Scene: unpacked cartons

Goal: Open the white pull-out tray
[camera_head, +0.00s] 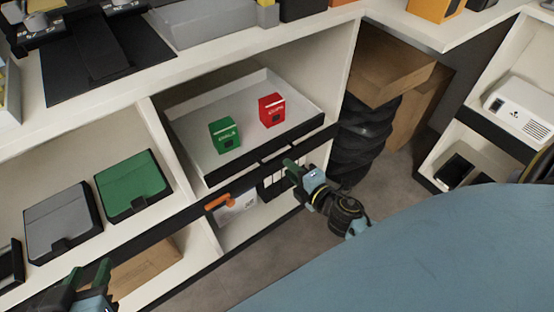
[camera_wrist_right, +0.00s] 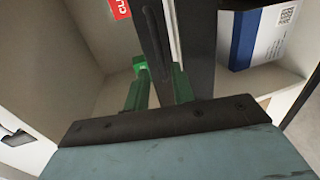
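The white pull-out tray (camera_head: 187,129) sits in the upper middle shelf bay, with a black front and a black bar handle (camera_head: 267,190). A green box (camera_head: 224,135) and a red box (camera_head: 271,110) stand in it. My right gripper (camera_head: 290,166) is at the handle.
A green case (camera_head: 132,186) and a grey case (camera_head: 62,222) lie in the left bay. A box with an orange handle (camera_head: 218,201) is below the tray. Black stacked tyres (camera_head: 362,140) and cartons (camera_head: 385,70) stand right of the shelf. Grey floor is free in front.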

